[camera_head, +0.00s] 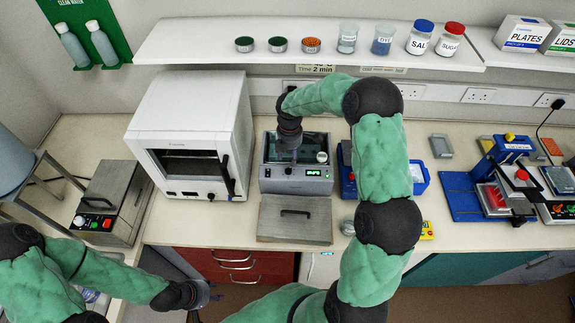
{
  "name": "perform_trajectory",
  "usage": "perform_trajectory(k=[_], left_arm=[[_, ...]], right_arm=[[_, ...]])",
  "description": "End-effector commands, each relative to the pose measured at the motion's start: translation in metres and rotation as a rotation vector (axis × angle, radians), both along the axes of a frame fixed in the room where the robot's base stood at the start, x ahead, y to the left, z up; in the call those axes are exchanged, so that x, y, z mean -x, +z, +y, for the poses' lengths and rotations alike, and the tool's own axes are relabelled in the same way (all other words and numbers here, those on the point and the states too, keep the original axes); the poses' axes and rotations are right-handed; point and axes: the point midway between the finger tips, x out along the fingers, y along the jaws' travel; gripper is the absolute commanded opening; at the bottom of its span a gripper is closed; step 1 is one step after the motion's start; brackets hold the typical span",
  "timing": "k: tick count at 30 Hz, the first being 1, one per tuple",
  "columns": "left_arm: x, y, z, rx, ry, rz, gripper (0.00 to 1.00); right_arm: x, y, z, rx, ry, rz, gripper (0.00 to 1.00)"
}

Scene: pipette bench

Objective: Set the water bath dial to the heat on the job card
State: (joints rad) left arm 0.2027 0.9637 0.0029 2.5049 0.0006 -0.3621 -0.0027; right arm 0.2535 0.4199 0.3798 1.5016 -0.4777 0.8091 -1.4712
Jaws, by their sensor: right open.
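The water bath (268,172) is a grey box in the middle of the bench, with a dark, glassy top opening. Its front has a small lit green display (314,173), too small to read, with small controls beside it. A round pale piece (322,157) sits at its upper right; I cannot tell if it is the dial. My right gripper (286,157) points down over the bath, open, hiding part of it.
A grey lid (294,220) with a handle lies before the bath. A white oven (190,130) stands left, and a grey box with buttons (112,203) beyond it. A blue tray (420,178) is right, partly behind my right arm. A shelf (180,45) runs above.

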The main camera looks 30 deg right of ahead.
Motion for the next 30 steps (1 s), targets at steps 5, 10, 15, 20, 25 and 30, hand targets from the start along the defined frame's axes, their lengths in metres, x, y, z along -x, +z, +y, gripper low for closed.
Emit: perform_trajectory(k=[5,10,15,20,25,30], left_arm=[[-0.001,0.005,0.000,0.000,0.001,-0.002,0.40],[-0.001,0.007,0.000,-0.001,0.001,-0.003,0.40],[-0.001,0.009,0.000,0.000,0.001,-0.002,0.40],[-0.001,0.009,0.000,0.000,0.001,-0.002,0.40],[-0.001,0.009,0.000,0.000,0.001,-0.002,0.40],[-0.001,0.009,0.000,0.000,0.001,-0.002,0.40]], right_arm=[[0.001,-0.034,0.001,-0.002,0.001,0.004,0.50],[0.000,-0.060,0.000,-0.001,-0.001,0.002,0.50],[0.000,-0.076,0.001,-0.001,-0.001,0.000,0.50],[0.000,-0.082,0.000,-0.001,-0.001,-0.001,0.50],[0.000,-0.082,0.000,-0.001,-0.001,-0.001,0.50],[0.000,-0.082,0.001,-0.001,-0.001,-0.001,0.19]])
